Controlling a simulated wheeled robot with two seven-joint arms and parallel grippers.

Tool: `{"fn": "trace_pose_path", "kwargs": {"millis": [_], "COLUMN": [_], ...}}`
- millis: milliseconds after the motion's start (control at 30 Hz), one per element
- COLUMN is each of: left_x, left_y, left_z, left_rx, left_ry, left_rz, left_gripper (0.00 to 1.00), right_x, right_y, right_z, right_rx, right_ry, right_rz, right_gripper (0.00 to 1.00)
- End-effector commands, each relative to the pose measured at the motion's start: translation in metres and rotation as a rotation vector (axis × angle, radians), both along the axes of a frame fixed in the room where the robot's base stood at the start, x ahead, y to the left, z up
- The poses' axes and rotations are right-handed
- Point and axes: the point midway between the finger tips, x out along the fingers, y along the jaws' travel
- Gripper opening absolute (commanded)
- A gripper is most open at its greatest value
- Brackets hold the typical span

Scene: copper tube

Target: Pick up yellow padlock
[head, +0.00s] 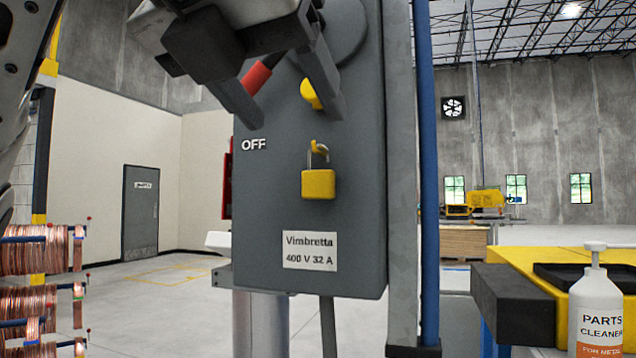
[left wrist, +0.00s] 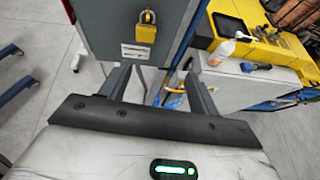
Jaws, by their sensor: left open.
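The yellow padlock (head: 318,185) hangs upright on the front of the grey switch box (head: 260,200), below a yellow part (head: 311,94). Its metal shackle shows above the body; I cannot tell whether it is locked. The padlock also shows at the top of the left wrist view (left wrist: 145,33), beyond the fingertips. My left gripper (head: 292,114) is open and empty in front of the upper part of the box, above the padlock and apart from it. Its spread fingers also show in the left wrist view (left wrist: 158,72). My right gripper is not in view.
A red lever (head: 257,77) is partly hidden behind my left gripper. A blue pipe (head: 427,180) runs beside the box. Copper coils (head: 28,255) stand at left. A white cleaner bottle (head: 596,310) stands at right near a yellow surface (head: 535,258). Space below the gripper before the box looks clear.

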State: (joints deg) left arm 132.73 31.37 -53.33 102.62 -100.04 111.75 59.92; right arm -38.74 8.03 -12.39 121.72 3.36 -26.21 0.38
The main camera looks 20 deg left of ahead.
Motion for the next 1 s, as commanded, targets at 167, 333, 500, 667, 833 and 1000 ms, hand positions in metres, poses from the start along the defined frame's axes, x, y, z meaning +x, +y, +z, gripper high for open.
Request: {"fn": "trace_pose_path", "kwargs": {"millis": [167,333,500,667,833,1000], "left_x": [-0.008,0.021,0.054,0.077,0.086,0.107], "left_y": [0.018,0.018,0.017,0.016,0.015,0.015], "left_z": [0.017,0.006,-0.008,-0.017,-0.021,-0.029], "left_rx": [-0.010,-0.011,-0.010,-0.011,-0.010,-0.009], "left_ry": [-0.063,-0.059,-0.061,-0.063,-0.065,-0.062], "left_rz": [0.102,0.106,0.105,0.103,0.102,0.103], "left_gripper": [0.62,0.62,0.62,0.62,0.62,0.62], "right_x": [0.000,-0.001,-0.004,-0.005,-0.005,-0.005], "right_y": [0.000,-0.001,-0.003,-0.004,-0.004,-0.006], "right_z": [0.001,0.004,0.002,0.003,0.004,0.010], "right_rx": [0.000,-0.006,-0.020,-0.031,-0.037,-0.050], "right_ry": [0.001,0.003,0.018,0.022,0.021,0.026], "right_rz": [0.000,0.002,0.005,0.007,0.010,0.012], "right_gripper": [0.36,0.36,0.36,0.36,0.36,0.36]}}
